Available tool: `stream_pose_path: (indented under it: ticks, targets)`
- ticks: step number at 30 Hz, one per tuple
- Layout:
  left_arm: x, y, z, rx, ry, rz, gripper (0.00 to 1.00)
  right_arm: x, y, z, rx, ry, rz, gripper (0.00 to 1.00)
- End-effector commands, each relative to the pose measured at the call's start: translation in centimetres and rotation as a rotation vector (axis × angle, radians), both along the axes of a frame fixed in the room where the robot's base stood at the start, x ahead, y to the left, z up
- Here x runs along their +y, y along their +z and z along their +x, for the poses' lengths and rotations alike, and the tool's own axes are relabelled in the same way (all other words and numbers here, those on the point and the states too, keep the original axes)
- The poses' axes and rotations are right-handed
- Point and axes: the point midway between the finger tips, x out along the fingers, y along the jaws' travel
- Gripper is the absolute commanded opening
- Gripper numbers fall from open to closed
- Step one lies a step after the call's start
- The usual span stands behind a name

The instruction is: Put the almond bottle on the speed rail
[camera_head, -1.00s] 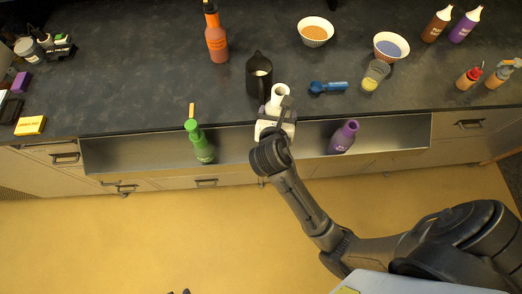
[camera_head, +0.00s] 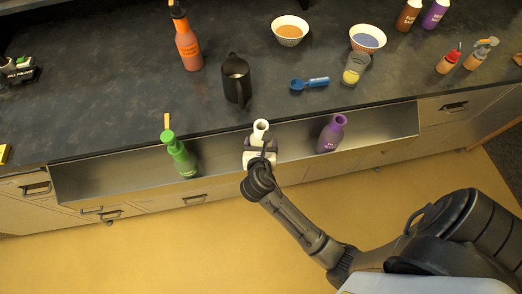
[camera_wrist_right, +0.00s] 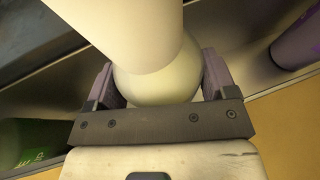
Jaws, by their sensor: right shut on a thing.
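The almond bottle is the cream-white bottle (camera_head: 260,131), upright at the speed rail, between the green and purple bottles. My right gripper (camera_head: 261,147) is shut on it. In the right wrist view the cream bottle (camera_wrist_right: 155,75) sits between the two fingers (camera_wrist_right: 158,85), its neck rising toward the camera. The speed rail (camera_head: 222,158) is the long metal trough along the counter's front. The bottle's base is hidden by my gripper, so I cannot tell whether it touches the rail floor. My left gripper is not in view.
A green bottle (camera_head: 180,157) and a purple bottle (camera_head: 331,136) stand in the rail on either side. On the counter are a black pitcher (camera_head: 236,82), a blue scoop (camera_head: 311,83), an orange bottle (camera_head: 187,42) and two bowls. Rail stretches between the bottles are free.

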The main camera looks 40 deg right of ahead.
Motion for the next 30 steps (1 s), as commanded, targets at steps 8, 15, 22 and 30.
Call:
stream_pose_path:
  ticks: [8,15,22,30]
  targets:
    - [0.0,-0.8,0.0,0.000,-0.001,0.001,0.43,0.0,-1.8,0.0,0.001,0.000,-0.002,0.34]
    - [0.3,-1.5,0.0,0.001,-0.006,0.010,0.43,0.0,-3.9,0.0,-0.001,0.000,-0.001,0.34]
    - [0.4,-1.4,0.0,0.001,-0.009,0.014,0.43,0.0,-3.8,0.0,-0.001,0.000,-0.001,0.34]
    - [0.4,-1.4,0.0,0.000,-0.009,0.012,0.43,0.0,-4.2,0.0,0.002,0.000,-0.001,0.89]
